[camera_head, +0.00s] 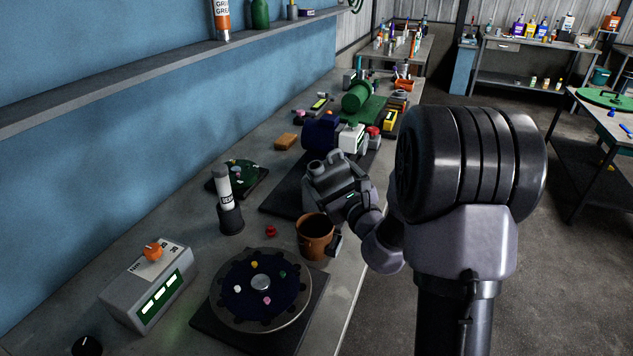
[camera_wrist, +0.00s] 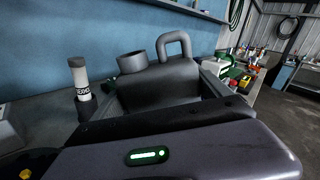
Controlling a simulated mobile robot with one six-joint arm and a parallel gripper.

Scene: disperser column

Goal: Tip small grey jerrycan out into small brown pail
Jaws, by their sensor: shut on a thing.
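The small grey jerrycan (camera_head: 330,172) is in my gripper (camera_head: 345,200), which is shut on it. The jerrycan looks roughly upright, behind the small brown pail and a little above the bench. In the wrist view its body (camera_wrist: 160,82), open round neck and loop handle show above my gripper's housing. The jerrycan's neck is not over the pail.
A round dark disc device (camera_head: 262,318) with small coloured pieces stands in front of the pail. A dark blue drum machine (camera_head: 321,133) is behind the jerrycan.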

